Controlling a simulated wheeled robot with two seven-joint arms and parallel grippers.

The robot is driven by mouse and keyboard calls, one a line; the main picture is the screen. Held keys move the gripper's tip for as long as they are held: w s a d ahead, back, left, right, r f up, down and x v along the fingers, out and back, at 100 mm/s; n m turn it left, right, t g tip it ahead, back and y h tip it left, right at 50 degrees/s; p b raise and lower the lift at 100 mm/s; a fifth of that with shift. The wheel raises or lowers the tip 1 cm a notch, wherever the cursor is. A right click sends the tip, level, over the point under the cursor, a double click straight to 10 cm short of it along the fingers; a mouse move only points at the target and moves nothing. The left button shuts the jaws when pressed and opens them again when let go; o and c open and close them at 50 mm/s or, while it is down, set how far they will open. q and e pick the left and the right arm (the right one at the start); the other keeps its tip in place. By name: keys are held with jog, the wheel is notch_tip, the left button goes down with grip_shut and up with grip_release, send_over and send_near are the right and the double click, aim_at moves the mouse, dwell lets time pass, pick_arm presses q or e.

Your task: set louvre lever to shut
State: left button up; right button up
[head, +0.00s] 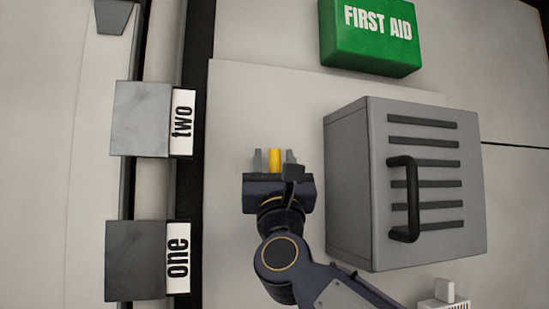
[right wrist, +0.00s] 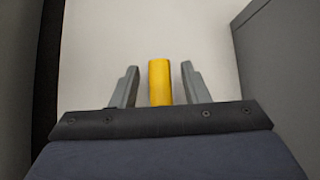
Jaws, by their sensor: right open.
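A yellow bar (head: 275,160), which looks like the louvre lever, stands in front of the white wall panel in the head view. My right gripper (head: 274,157) is open, with one finger on each side of the bar. In the right wrist view the yellow bar (right wrist: 160,82) rises between the two grey fingers (right wrist: 160,85), with a gap on both sides. The lower end of the bar is hidden behind the gripper body. I cannot tell which setting the lever is at. My left gripper does not show.
A grey louvred cabinet (head: 345,190) with a black handle (head: 402,200) stands close to the right of my right gripper. A green first aid box (head: 370,40) is above. Grey blocks labelled two (head: 140,118) and one (head: 135,260) are at the left.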

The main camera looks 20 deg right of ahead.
jog(key=shift+c, duration=0.3)
grip_shut()
